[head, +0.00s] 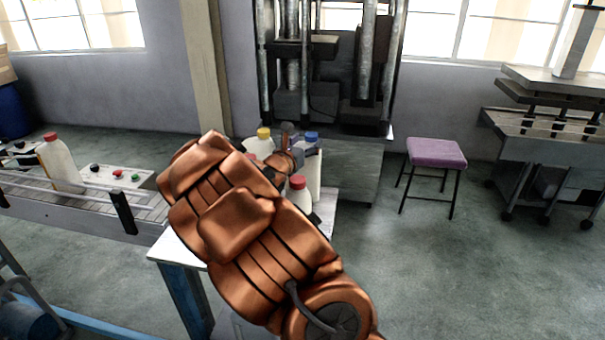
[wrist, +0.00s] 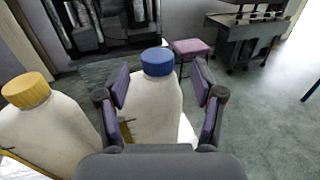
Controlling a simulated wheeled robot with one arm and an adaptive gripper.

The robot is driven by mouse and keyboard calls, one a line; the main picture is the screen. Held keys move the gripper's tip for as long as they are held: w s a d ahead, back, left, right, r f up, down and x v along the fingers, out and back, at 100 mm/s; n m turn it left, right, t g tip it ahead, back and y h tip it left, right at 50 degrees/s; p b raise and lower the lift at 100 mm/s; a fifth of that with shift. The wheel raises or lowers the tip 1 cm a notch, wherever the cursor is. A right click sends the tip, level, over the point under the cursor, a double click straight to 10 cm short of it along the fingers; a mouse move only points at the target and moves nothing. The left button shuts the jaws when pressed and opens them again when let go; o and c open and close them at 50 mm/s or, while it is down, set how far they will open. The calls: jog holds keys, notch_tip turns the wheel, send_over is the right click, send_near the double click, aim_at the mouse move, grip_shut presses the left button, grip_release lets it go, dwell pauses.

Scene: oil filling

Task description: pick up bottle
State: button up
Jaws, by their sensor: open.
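A white bottle with a blue cap (wrist: 155,100) stands upright between the two open fingers of my gripper (wrist: 160,100) in the wrist view. I cannot tell whether the fingers touch it. In the head view its blue cap (head: 311,137) shows just right of my gripper (head: 302,150), and my copper-coloured arm hides part of the table. A bottle with a yellow cap (wrist: 45,125) stands to its left in the wrist view. In the head view there are also bottles with red caps, one (head: 298,196) in front and one mostly hidden behind the arm.
The bottles stand on a small white-topped table (head: 325,215) with blue legs. A conveyor (head: 80,200) at left carries another red-capped bottle (head: 60,165). A press machine (head: 335,90) stands behind. A purple stool (head: 436,153) is at right, with free floor before it.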

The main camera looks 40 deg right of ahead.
aim_at(310, 136)
jog(key=p+x, duration=0.1)
jog(key=x, duration=0.2)
jog(key=shift+w+r+p, duration=0.15)
jog(key=shift+r+p, duration=0.2)
jog(key=shift+p, duration=0.05)
jog(key=shift+w+d+f, duration=0.15)
jog(key=shift+d+f, duration=0.05)
jog(key=shift+d, duration=0.45)
grip_shut()
jog(key=shift+r, duration=0.1)
